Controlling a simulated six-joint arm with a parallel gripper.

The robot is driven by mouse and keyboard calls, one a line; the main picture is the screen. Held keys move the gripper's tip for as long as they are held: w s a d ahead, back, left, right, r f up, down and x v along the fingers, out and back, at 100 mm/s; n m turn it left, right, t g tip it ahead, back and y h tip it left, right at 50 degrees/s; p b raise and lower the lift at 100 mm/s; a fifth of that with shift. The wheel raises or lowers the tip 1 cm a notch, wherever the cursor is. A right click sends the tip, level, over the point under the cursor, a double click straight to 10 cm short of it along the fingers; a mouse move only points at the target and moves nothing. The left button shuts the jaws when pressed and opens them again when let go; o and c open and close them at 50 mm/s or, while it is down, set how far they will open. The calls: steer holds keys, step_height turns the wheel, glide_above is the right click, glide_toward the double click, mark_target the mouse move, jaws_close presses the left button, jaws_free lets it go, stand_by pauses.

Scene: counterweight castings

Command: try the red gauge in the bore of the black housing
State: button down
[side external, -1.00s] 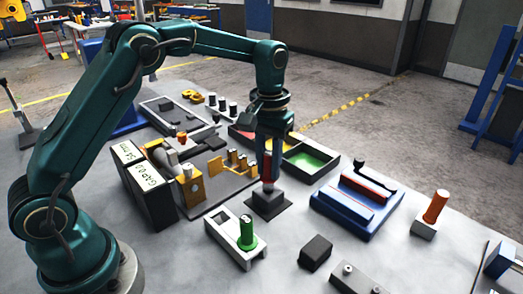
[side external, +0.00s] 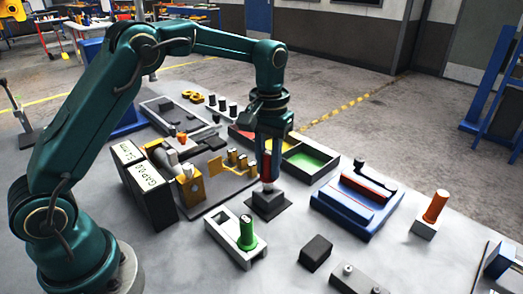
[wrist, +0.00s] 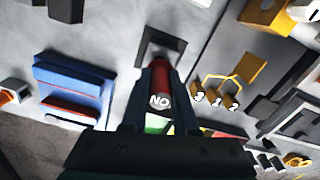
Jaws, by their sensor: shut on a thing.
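The red gauge (side external: 267,168) is upright between the fingers of my gripper (side external: 266,158), which is shut on it. In the wrist view the gauge (wrist: 160,84) shows a red body and an end marked "NO" facing the camera. The black housing (side external: 268,204) is a small dark block on a flat dark plate, directly below the gauge. A pale lower tip of the gauge shows at the housing's top. The bore is hidden, and I cannot tell whether the tip is inside it.
A grey fixture with a green plug (side external: 247,236) stands in front. A blue fixture (side external: 357,203) is to the right, and an orange plug (side external: 436,207) stands beyond it. Red, yellow and green trays (side external: 310,160) lie behind. Black label boxes (side external: 143,185) and a yellow rack (side external: 235,163) are left.

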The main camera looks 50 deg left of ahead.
steer(key=shift+a+f, duration=0.1)
steer(key=shift+f, duration=0.55)
stand_by(1.5)
steer(key=shift+r, duration=0.25)
steer(key=shift+r, duration=0.35)
steer(key=shift+d, duration=0.2)
stand_by(0.7)
steer(key=shift+d+f, duration=0.1)
steer(key=shift+f, duration=0.5)
stand_by(2.2)
steer(key=shift+r, duration=0.2)
steer(key=shift+r, duration=0.4)
steer(key=shift+r, duration=0.1)
